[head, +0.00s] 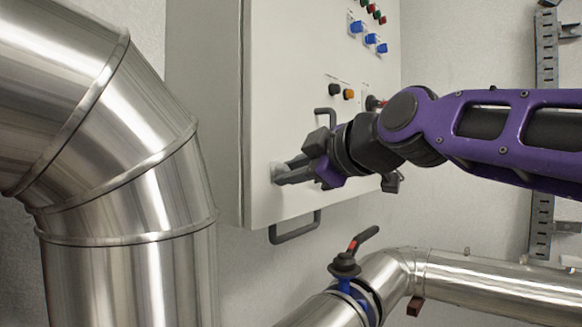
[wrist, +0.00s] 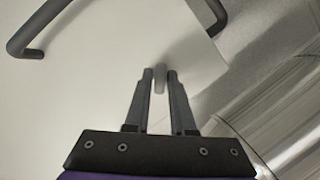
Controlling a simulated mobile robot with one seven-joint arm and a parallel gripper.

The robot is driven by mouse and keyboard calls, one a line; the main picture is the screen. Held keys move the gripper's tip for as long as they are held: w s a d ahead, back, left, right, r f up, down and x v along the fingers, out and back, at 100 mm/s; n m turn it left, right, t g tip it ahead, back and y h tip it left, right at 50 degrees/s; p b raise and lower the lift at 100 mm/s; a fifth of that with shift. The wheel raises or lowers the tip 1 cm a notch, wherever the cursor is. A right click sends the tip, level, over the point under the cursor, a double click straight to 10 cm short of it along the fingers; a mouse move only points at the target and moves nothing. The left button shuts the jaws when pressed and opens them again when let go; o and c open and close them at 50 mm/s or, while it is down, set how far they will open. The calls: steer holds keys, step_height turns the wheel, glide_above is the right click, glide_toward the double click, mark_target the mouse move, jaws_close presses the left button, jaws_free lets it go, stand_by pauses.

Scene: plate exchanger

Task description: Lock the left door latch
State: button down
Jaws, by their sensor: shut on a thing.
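The left door latch (head: 275,172) is a small grey piece low on the left edge of the white cabinet door (head: 290,60). In the wrist view the latch (wrist: 160,79) shows as a small grey tab between my fingertips. My gripper (head: 281,173) reaches in from the right, and its fingers are closed around the latch. In the wrist view my gripper (wrist: 160,80) has a narrow gap between the fingers, with the latch in it. My fingers hide part of the latch in the head view, and I cannot tell its exact turn angle.
A dark handle (head: 295,228) sticks out under the cabinet. A large silver pipe (head: 130,180) stands close on the left. Below is a pipe (head: 480,285) with a valve with a red and black lever (head: 362,239). Buttons (head: 357,27) sit high on the door.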

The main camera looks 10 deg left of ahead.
steer(key=shift+w+r+m+g+y+p, duration=0.1)
steer(key=shift+m+g+y+p, duration=0.15)
steer(key=shift+m+g+p, duration=1.1)
steer(key=shift+w+m+g+y+p, duration=0.1)
steer(key=shift+m+g+y+p, duration=0.25)
steer(key=shift+m+g, duration=1.1)
steer(key=shift+m+t, duration=0.5)
steer(key=c, duration=0.8)
jaws_free()
steer(key=shift+c, duration=0.2)
steer(key=v, duration=1.7)
steer(key=shift+d+p, duration=0.2)
steer(key=shift+p, duration=0.15)
